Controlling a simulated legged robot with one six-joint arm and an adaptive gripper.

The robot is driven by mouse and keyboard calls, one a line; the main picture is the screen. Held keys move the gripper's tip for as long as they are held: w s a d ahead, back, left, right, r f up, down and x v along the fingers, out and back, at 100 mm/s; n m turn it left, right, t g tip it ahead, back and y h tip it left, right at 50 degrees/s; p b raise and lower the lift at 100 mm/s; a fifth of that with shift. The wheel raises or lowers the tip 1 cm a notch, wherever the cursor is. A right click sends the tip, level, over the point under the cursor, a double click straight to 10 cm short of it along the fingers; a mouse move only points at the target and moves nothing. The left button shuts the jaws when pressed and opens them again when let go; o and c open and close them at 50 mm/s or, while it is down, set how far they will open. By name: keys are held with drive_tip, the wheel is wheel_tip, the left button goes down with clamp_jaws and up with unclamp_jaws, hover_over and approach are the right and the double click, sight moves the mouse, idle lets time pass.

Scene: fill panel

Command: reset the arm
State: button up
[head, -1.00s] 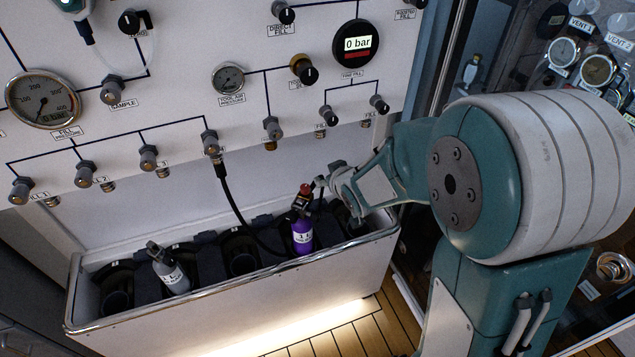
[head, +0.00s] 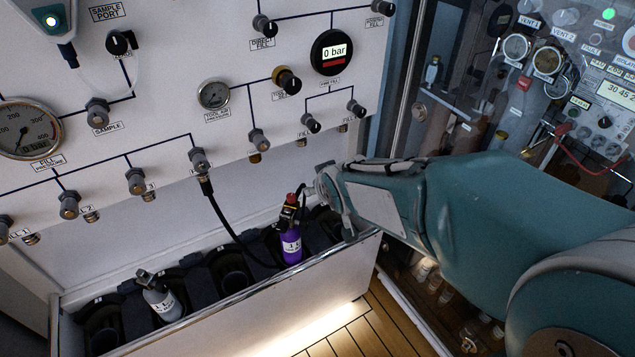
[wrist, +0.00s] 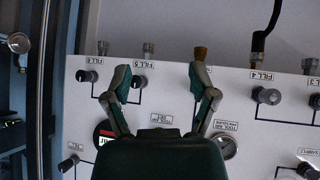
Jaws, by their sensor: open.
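My arm reaches in from the right in the head view, and my gripper (head: 318,186) is at its far end, over the right end of the bottle trough and close to the purple bottle (head: 291,244). The fingers are small and partly hidden there. In the wrist view my gripper (wrist: 160,82) shows two green fingers spread apart with nothing between them, in front of the white fill panel (wrist: 240,100). The purple bottle stands upright in the trough, with a red-topped valve and the black hose near it.
The fill panel (head: 240,40) with knobs, gauges and a 0 bar display stands behind. A black hose (head: 228,225) hangs from it. A second instrument panel (head: 590,75) is at the right.

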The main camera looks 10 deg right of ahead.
drive_tip(key=s+d+r+m+g, duration=0.1)
drive_tip(key=s+r, duration=0.2)
drive_tip(key=s, duration=0.7)
drive_tip(key=s+d+r+m+g, duration=0.1)
drive_tip(key=s+r+g, duration=0.1)
drive_tip(key=s, duration=0.8)
drive_tip(key=shift+d+r+m+g, duration=0.3)
drive_tip(key=shift+d+r, duration=0.05)
drive_tip(key=shift+r, duration=0.3)
idle(0.5)
